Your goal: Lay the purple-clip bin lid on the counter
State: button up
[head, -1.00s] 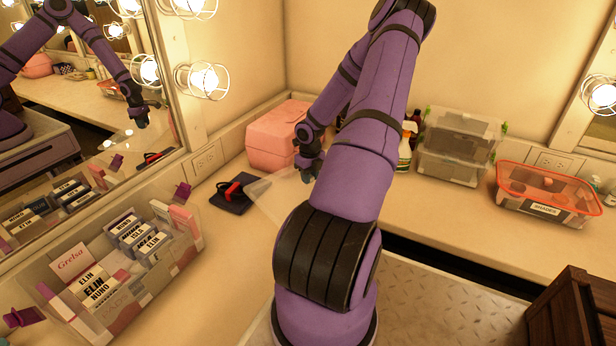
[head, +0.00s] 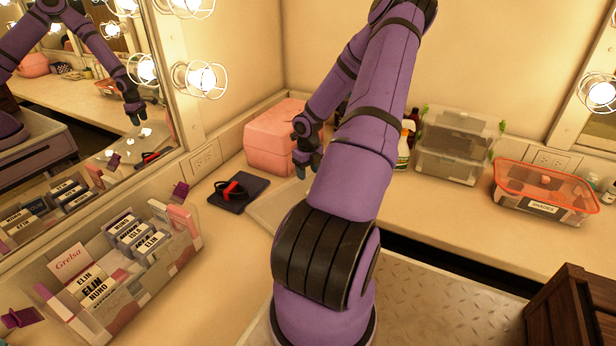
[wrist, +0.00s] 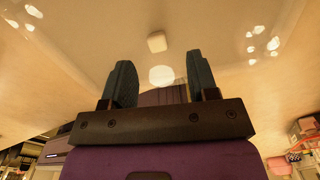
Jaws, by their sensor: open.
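The purple-clip bin (head: 120,275) stands open at the left of the counter, filled with labelled cards and boxes. Its purple clips stick out at both ends. The clear lid (head: 278,207) appears to lie flat on the counter right of the bin, beside the dark folded cloth. My arm hides much of the lid. My gripper (head: 306,168) is above the far side of the lid, pointing down, and looks apart from it. In the wrist view the gripper (wrist: 162,78) is open with nothing between its fingers.
A dark cloth with a red-and-black item (head: 236,190) lies left of the lid. A pink case (head: 272,138) stands behind. Bottles (head: 404,145), stacked clear bins (head: 455,148) and an orange-lidded bin (head: 542,190) line the back right. A lit mirror (head: 80,90) borders the left.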

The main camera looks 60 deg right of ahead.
notch_tip(320, 180, up, 10)
jog(key=w+a+r+m+h, duration=0.25)
jog(key=a+r+m, duration=0.55)
jog(key=a+r, duration=0.4)
jog(key=w+a+r+m+h, duration=0.2)
jog(key=w+a+r+m, duration=0.2)
jog(key=a+r+m, duration=0.8)
jog(key=s+a+r+m+t+y, duration=0.1)
jog(key=s+a+r+m, duration=0.1)
jog(key=a, duration=0.5)
jog(key=s+a+r+m+t+y, duration=0.2)
jog(key=s+a+r+m, duration=0.1)
jog(key=s+a+m, duration=0.2)
jog(key=s+a+r+m+t+y, duration=0.1)
jog(key=s+a+m, duration=0.3)
jog(key=a, duration=0.6)
jog(key=shift+s+a+r+t, duration=0.35)
jog(key=shift+s+r+t, duration=0.25)
jog(key=shift+s+r, duration=0.5)
jog(key=shift+s+f+y, duration=0.15)
jog(key=shift+f+y, duration=0.05)
jog(key=shift+y, duration=0.05)
dwell(1.6)
